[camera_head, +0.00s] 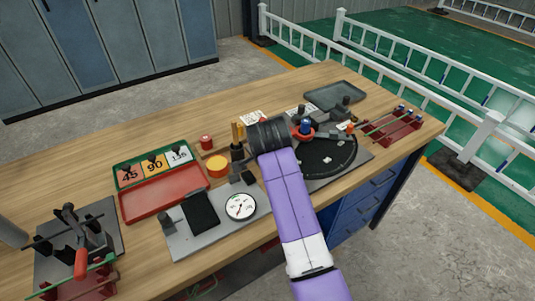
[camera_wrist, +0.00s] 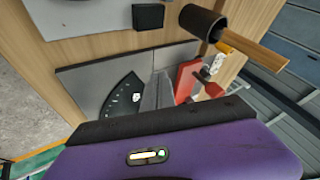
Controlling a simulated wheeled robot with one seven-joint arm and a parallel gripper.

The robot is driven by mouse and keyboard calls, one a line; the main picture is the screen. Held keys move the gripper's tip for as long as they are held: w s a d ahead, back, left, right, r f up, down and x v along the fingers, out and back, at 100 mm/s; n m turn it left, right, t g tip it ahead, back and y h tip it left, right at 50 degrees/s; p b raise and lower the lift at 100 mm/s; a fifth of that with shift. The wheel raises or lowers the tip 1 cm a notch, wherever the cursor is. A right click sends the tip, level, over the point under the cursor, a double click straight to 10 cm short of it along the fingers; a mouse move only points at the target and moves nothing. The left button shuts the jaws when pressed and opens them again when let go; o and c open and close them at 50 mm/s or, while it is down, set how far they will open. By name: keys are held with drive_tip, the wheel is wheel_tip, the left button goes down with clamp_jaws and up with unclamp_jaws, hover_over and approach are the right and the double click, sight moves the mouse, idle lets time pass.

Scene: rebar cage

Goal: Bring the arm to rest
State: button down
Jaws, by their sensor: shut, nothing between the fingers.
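My arm (camera_head: 290,200), purple and white, reaches over the wooden bench (camera_head: 90,157) from the front. Its black wrist end is above the bench middle, left of a round black disc (camera_head: 330,158) on a grey plate. The fingers are hidden behind the wrist in the head view. In the wrist view my gripper (camera_wrist: 162,80) shows as grey fingers shut together with nothing held. The disc (camera_wrist: 122,97) shows beyond the fingers. Contact with anything cannot be told.
A dial gauge (camera_head: 241,206), red tray (camera_head: 165,192) and clamp fixture (camera_head: 75,240) are further left. A red rack (camera_head: 395,127) and grey tray (camera_head: 334,94) are at right. White railings stand behind.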

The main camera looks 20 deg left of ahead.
drive_tip(key=a+v, duration=0.1)
drive_tip(key=v, duration=0.5)
drive_tip(key=shift+s+d+r, duration=0.15)
drive_tip(key=shift+s+d, duration=0.1)
drive_tip(key=shift+d, duration=0.1)
wheel_tip(320, 180, up, 7)
drive_tip(key=w+a+n+t+y, duration=0.3)
drive_tip(key=n+t+y, duration=0.1)
drive_tip(key=s+d+f+n+t, duration=0.2)
drive_tip(key=s+d+f+t, duration=0.15)
drive_tip(key=s+d, duration=0.65)
drive_tip(key=s+d+f+n+t, duration=0.1)
drive_tip(key=s+d+f+t, duration=0.25)
drive_tip(key=s+d, duration=0.65)
drive_tip(key=s+d+f+m+g+h, duration=0.1)
drive_tip(key=s+d+h, duration=0.2)
drive_tip(key=s+d, duration=0.7)
drive_tip(key=s+d+f+m+g+h, duration=0.1)
drive_tip(key=s+d+g+h, duration=0.1)
drive_tip(key=s+d, duration=0.9)
drive_tip(key=s+h, duration=0.1)
drive_tip(key=s, duration=0.5)
drive_tip(key=shift+s+f, duration=0.25)
drive_tip(key=shift+f, duration=0.05)
drive_tip(key=shift+a, duration=0.15)
